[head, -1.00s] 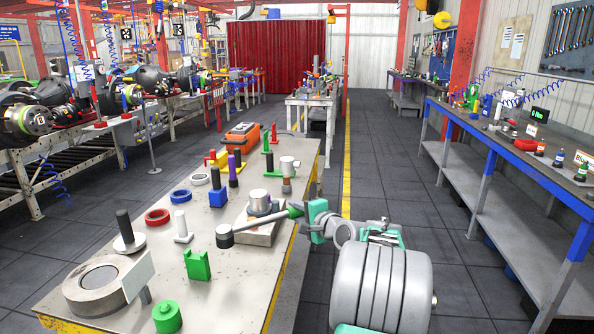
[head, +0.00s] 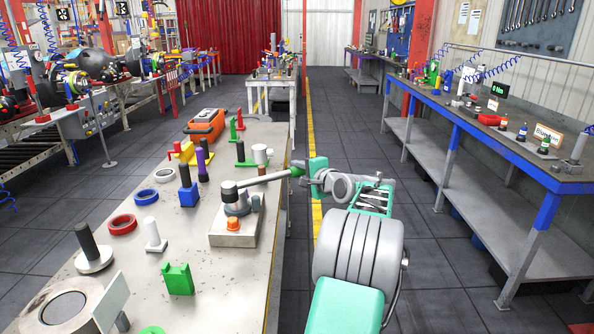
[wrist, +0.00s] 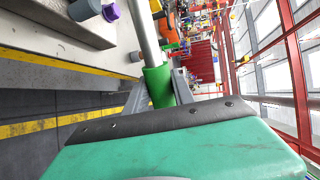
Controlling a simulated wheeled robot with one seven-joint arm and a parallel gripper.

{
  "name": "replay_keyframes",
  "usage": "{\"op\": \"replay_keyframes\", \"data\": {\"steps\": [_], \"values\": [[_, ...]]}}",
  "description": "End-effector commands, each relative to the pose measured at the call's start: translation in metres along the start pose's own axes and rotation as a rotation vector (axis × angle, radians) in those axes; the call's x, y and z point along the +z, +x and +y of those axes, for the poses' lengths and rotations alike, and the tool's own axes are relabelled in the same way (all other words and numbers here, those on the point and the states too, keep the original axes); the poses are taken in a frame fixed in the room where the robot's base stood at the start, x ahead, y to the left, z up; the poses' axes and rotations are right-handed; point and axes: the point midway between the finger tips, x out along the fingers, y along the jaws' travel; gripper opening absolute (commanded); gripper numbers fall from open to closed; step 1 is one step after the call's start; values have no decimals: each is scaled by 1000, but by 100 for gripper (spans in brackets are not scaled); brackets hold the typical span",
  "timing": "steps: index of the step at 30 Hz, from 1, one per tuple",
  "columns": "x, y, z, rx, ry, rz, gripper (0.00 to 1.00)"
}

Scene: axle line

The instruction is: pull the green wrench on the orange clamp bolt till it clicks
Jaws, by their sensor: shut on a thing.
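The wrench has a grey shaft (head: 262,180), a dark round head (head: 229,188) and a green handle (head: 296,170). My gripper (head: 302,170) is shut on the green handle, which also shows between the fingers in the wrist view (wrist: 158,85). The orange clamp bolt (head: 233,224) stands on the near part of a grey fixture block (head: 232,240). The wrench head is apart from the orange bolt in the picture, at the top of a grey cylinder (head: 237,206) on the block. I cannot tell whether it touches the cylinder.
A long blue-edged side bench (head: 465,125) stands right; the aisle floor between is clear.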

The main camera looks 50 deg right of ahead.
Motion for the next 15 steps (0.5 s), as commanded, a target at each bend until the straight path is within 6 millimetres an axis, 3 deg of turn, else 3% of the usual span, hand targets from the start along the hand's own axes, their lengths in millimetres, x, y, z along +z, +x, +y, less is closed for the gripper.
{"op": "replay_keyframes", "data": {"steps": [15], "values": [[1,12,45,-4,0,-4,0]]}}
